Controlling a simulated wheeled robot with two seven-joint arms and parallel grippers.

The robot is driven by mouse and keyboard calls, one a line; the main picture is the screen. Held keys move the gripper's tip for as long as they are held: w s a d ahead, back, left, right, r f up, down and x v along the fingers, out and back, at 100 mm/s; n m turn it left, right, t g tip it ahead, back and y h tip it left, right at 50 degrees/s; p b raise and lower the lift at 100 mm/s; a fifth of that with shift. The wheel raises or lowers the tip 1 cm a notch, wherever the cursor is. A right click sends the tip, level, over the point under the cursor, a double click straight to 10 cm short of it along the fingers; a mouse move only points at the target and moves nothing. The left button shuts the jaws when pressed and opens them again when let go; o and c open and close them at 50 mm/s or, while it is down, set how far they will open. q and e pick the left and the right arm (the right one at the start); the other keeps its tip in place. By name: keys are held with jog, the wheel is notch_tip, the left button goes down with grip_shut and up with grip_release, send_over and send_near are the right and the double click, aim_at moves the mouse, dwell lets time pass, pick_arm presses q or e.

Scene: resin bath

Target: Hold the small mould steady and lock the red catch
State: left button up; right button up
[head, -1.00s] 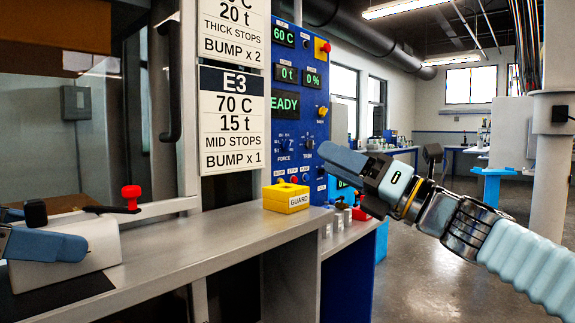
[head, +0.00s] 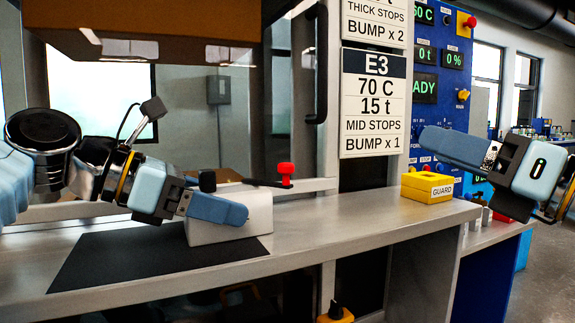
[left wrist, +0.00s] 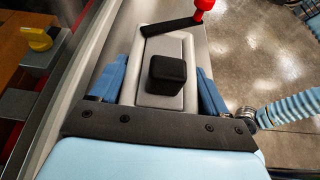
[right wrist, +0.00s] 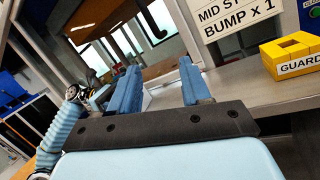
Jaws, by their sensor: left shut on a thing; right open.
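The small mould (head: 228,222) is a pale grey block with a black knob on top, on a dark mat. My left gripper (head: 238,213) is shut on it; in the left wrist view a finger lies along each side of the mould (left wrist: 150,96). The red catch (head: 286,169) is a red knob on a black lever at the mould's far end. In the left wrist view the lever crosses that end and the red knob (left wrist: 205,5) sticks out past the right side. My right gripper (head: 436,148) is open, empty and in the air right of the mould.
A yellow GUARD box (head: 427,188) stands on the grey bench (head: 340,222) below my right gripper. The bench between mould and box is clear. Sign cards (head: 374,105) and a blue control panel (head: 430,110) rise behind. The dark mat (head: 110,262) lies under the mould.

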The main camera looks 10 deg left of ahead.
aim_at(290, 170)
jog(key=s+a+f+n+g+h, duration=0.1)
jog(key=s+a+f+n, duration=0.15)
jog(key=a, duration=0.35)
jog(key=s+a+f+n+h, duration=0.1)
jog(key=s+a, duration=0.2)
jog(key=a, duration=0.4)
jog(key=x, duration=1.1)
jog(key=shift+w+a, duration=0.2)
jog(key=shift+w, duration=0.15)
grip_shut()
